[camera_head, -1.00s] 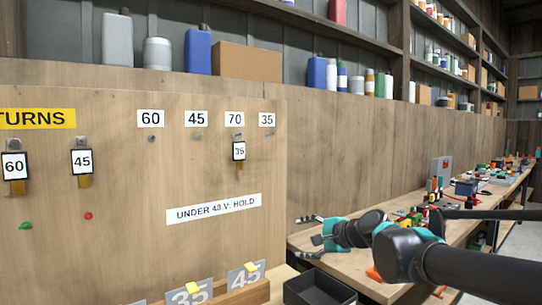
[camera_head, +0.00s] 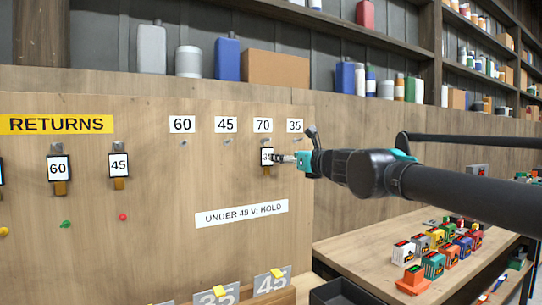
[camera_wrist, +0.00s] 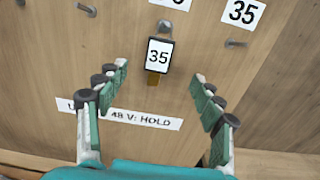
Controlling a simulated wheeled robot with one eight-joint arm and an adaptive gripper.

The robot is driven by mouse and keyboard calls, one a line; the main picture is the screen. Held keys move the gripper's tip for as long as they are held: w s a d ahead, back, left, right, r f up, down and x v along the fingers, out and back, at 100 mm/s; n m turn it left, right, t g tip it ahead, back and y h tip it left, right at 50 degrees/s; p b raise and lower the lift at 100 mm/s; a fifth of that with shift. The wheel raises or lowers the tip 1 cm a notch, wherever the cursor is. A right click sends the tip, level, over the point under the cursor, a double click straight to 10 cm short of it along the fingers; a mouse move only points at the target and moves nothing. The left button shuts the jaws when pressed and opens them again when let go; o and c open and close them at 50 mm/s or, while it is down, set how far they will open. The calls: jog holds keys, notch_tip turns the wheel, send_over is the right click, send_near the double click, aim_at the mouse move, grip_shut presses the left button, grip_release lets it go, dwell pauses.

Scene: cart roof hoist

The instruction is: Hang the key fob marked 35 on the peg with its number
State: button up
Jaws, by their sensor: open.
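The key fob marked 35 (camera_head: 266,156) hangs upright below the label 70 (camera_head: 263,125). In the wrist view the fob (camera_wrist: 158,54) hangs under a metal peg (camera_wrist: 165,26). The peg under the label 35 (camera_wrist: 236,44) is bare and lies just right of the fob; the label 35 (camera_head: 295,125) also shows in the head view. My gripper (camera_head: 285,157) is at the fob's right side in the head view. In the wrist view my gripper (camera_wrist: 155,76) is open, with its fingers on either side below the fob, apart from it and empty.
Fobs marked 60 (camera_head: 58,168) and 45 (camera_head: 119,165) hang below the RETURNS sign (camera_head: 57,124). The pegs under labels 60 (camera_head: 182,125) and 45 (camera_head: 226,125) are bare. A hold sign (camera_head: 241,213) is on the board below. A bench (camera_head: 360,250) stands right.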

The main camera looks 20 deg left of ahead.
aim_at(268, 153)
jog(key=x, duration=1.1)
jog(key=shift+w+a, duration=0.15)
jog(key=shift+w, duration=0.05)
jog(key=c, duration=1.4)
jog(key=shift+r, duration=0.3)
jog(key=shift+s, duration=0.1)
jog(key=shift+s+d+r, duration=0.3)
jog(key=shift+s+d, duration=0.4)
jog(key=shift+d, duration=0.2)
jog(key=shift+s+d+r, duration=0.3)
jog(key=shift+s+d, duration=0.45)
jog(key=shift+d, duration=0.15)
